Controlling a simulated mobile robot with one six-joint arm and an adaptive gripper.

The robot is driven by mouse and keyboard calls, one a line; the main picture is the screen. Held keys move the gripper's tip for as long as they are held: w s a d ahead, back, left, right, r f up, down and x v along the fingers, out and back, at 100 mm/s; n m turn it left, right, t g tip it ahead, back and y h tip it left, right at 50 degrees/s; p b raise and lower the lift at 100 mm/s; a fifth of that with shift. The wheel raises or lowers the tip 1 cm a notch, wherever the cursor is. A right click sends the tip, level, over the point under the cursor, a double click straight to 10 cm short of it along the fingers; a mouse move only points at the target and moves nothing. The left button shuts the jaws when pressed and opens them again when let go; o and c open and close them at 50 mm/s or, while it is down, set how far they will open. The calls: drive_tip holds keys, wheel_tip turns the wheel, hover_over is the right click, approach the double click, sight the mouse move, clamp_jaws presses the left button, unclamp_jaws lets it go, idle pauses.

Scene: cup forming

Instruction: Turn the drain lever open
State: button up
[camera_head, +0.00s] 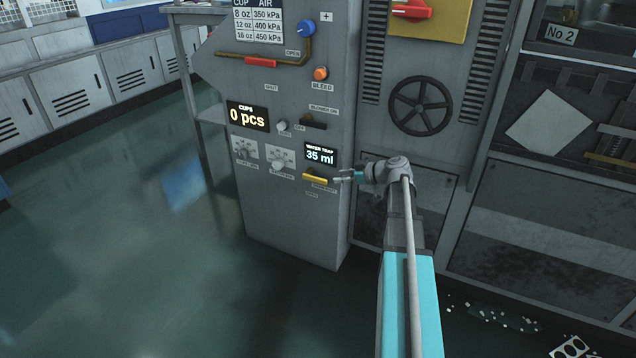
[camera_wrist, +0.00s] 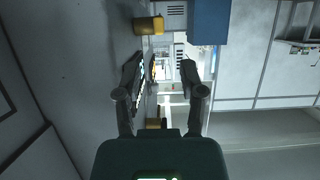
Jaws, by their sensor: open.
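The drain lever (camera_head: 315,180) is a yellow handle lying roughly level on the grey panel, just below the water trap display (camera_head: 318,156), which reads 35 ml. My gripper (camera_head: 340,177) is just right of the lever's right end, its fingers pointing left along the panel. In the wrist view my gripper (camera_wrist: 160,75) is open, with two dark fingers apart and nothing clearly held. A yellow block (camera_wrist: 148,25) shows above the fingers there; I cannot tell whether it is the lever. Contact with the lever cannot be made out.
A handwheel (camera_head: 420,106) is on the right. The green floor (camera_head: 130,230) at left is open.

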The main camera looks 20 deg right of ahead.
sight(319, 178)
drive_tip(key=b+x, duration=0.3)
drive_tip(key=x, duration=0.5)
drive_tip(key=shift+w+a+f, duration=0.2)
drive_tip(key=shift+w+f, duration=0.05)
drive_tip(key=shift+c, duration=0.2)
clamp_jaws()
